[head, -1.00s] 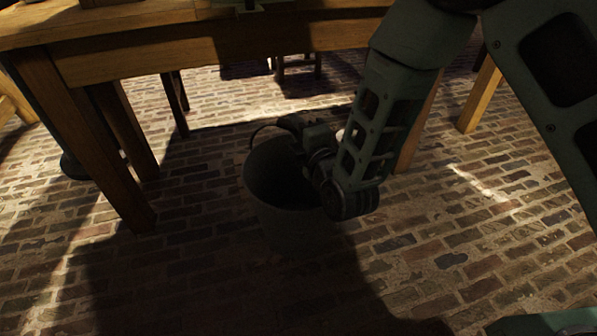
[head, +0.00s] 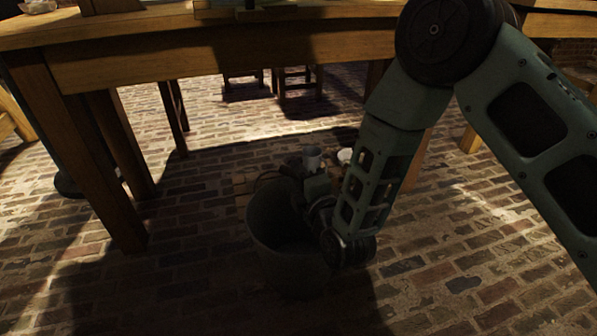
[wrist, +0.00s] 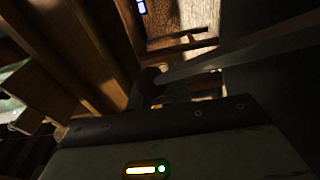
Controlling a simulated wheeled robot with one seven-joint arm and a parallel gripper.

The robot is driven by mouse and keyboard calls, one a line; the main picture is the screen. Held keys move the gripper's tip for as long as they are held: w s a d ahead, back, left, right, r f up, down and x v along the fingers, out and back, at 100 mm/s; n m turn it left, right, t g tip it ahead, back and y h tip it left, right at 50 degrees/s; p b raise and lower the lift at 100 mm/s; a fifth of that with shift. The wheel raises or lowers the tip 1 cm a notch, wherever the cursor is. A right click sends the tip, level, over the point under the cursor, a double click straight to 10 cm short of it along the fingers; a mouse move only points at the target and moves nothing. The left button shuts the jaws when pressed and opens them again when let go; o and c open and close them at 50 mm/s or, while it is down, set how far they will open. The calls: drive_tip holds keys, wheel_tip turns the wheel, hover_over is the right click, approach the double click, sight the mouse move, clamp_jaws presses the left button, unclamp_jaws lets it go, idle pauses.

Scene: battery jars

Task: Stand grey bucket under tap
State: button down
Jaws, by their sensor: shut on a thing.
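In the wrist view the gripper (wrist: 150,88) shows in front of dark wooden beams, beside a pale grey edge. I cannot tell whether the bucket's base touches the brick floor. I cannot make out the tap in either view.
A wooden table (head: 210,62) stands ahead, its leg (head: 85,165) to the left of the bucket. A metal mug (head: 312,157) and a white cup (head: 345,156) are behind my gripper. A low wooden slatted thing (head: 242,186) is behind the bucket. Brick floor is clear at left and right.

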drive_tip(key=shift+r, duration=0.2)
drive_tip(key=shift+f, duration=0.15)
drive_tip(key=c, duration=1.3)
unclamp_jaws()
drive_tip(key=shift+f, duration=0.1)
